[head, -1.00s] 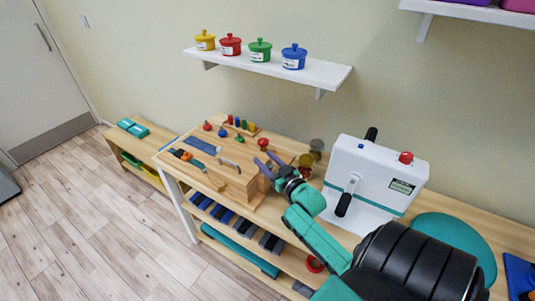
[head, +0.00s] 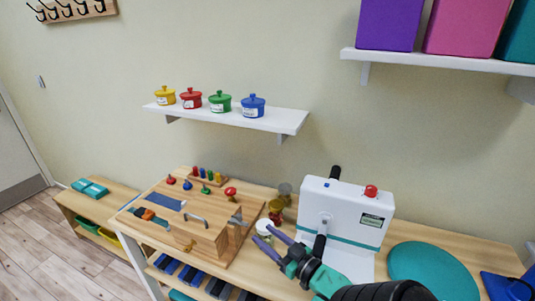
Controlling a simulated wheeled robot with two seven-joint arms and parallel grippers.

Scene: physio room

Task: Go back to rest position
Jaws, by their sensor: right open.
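My right gripper (head: 262,233) has two purple fingers on a teal and black wrist. Its fingers are open with nothing between them. It is over the wooden table (head: 262,287), in front of the wooden activity board (head: 207,236) and to the left of the white crank machine (head: 346,215). I cannot tell how high above the table it is. My right arm comes in from the bottom edge. My left gripper is not in view.
A wall shelf (head: 285,124) carries a yellow, a red, a green and a blue pot (head: 252,106). A higher shelf (head: 440,60) at right holds coloured bins. A teal disc (head: 432,272) lies right of the machine. Bare floor (head: 55,262) shows at left.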

